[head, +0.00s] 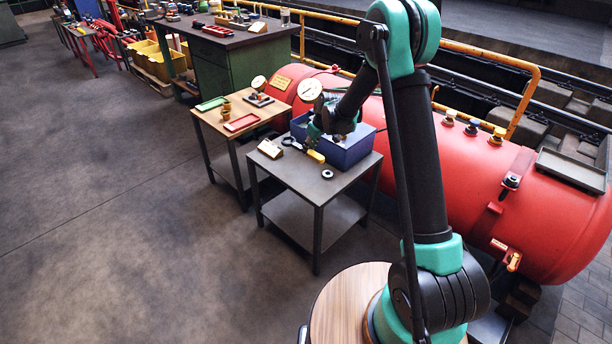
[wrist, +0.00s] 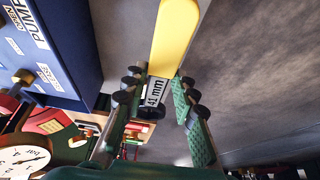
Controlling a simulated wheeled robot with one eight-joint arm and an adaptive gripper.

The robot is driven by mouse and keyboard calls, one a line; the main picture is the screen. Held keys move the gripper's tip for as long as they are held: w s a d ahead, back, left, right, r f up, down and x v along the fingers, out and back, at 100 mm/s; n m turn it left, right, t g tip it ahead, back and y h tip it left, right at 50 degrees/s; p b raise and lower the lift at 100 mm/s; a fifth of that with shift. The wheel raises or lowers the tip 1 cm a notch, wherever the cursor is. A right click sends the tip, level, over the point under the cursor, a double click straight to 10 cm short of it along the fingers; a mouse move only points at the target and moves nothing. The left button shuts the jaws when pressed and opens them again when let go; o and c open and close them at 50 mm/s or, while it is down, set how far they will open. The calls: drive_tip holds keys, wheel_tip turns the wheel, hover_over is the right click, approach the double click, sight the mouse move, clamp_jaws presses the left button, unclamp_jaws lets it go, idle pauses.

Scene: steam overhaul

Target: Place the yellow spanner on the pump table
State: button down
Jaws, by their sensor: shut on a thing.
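My gripper (wrist: 158,84) is shut on the yellow spanner (wrist: 175,38). In the head view my gripper (head: 316,134) is over a grey table (head: 318,190) beside a blue box (head: 348,150). A yellow piece (head: 316,156), which looks like the spanner, shows just below it, low at the tabletop. I cannot tell whether it touches the table. The blue box (wrist: 60,50) bears a "PUMP" label in the wrist view.
A small sign (head: 270,148) and a black ring (head: 327,174) are on the grey table. A wooden-topped table (head: 225,113) with a red tray (head: 241,122) and a green tray (head: 211,103) adjoins it. A red tank (head: 470,170) runs behind. Open floor lies left.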

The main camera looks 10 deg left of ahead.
sight(320, 157)
wheel_tip(320, 157, down, 15)
idle(0.6)
drive_tip(key=c, duration=1.2)
unclamp_jaws()
drive_tip(key=shift+f, duration=0.1)
drive_tip(key=v, duration=1.2)
drive_tip(key=shift+d, duration=0.1)
